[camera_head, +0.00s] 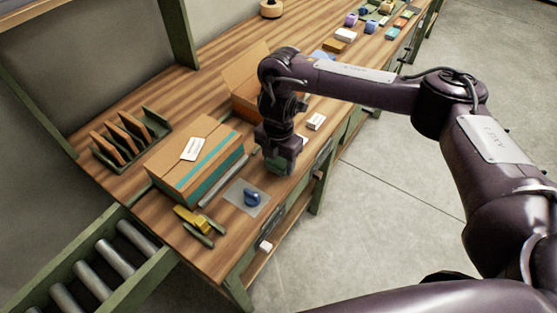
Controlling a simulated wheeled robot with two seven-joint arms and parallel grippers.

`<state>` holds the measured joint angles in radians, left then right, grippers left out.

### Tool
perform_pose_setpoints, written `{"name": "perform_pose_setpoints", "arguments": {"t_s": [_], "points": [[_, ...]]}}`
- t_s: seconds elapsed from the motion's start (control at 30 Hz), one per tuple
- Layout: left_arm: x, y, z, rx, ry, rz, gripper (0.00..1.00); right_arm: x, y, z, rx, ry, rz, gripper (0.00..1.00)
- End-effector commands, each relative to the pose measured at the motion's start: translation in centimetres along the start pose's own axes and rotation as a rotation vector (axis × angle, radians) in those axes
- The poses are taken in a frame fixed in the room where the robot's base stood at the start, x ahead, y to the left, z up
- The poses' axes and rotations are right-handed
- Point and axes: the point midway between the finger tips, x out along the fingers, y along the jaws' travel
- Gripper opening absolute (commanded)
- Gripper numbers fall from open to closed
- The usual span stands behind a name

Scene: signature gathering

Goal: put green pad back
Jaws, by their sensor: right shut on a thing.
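My right gripper (278,158) points down over the front edge of the wooden workbench (172,221), just right of the taped cardboard box. It is shut on the green pad (276,166), a small dark-green block of which only a part shows between and below the fingers. I cannot tell whether the pad touches the bench top. My left gripper is not in view.
A cardboard box (187,150) with teal tape stands left of the gripper. A blue stamp (252,198) sits on a grey sheet (238,188) near the front edge. A yellow tape dispenser (191,217) lies nearby. An open carton (240,78) stands behind my arm.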

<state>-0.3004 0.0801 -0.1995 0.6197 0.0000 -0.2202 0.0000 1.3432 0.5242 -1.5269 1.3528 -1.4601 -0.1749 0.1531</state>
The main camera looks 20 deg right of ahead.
Motion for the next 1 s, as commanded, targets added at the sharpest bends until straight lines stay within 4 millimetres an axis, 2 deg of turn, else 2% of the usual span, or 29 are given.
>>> {"name": "perform_pose_setpoints", "arguments": {"t_s": [0.33,0.37,0.5,0.8,1.0], "points": [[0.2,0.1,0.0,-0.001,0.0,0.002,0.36,0.4,0.0,0.0,-0.001,0.0,0.001,0.38],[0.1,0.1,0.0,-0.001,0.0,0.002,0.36,0.2,0.1,0.0,-0.001,0.0,0.001,0.6],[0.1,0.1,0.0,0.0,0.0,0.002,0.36,0.2,0.0,0.0,-0.001,0.0,0.001,0.78],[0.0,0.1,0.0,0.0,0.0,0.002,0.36,0.0,0.1,0.0,0.0,-0.001,0.002,0.78],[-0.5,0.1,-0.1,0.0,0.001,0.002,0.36,-2.5,0.1,0.1,-0.003,-0.006,0.005,0.78]]}}
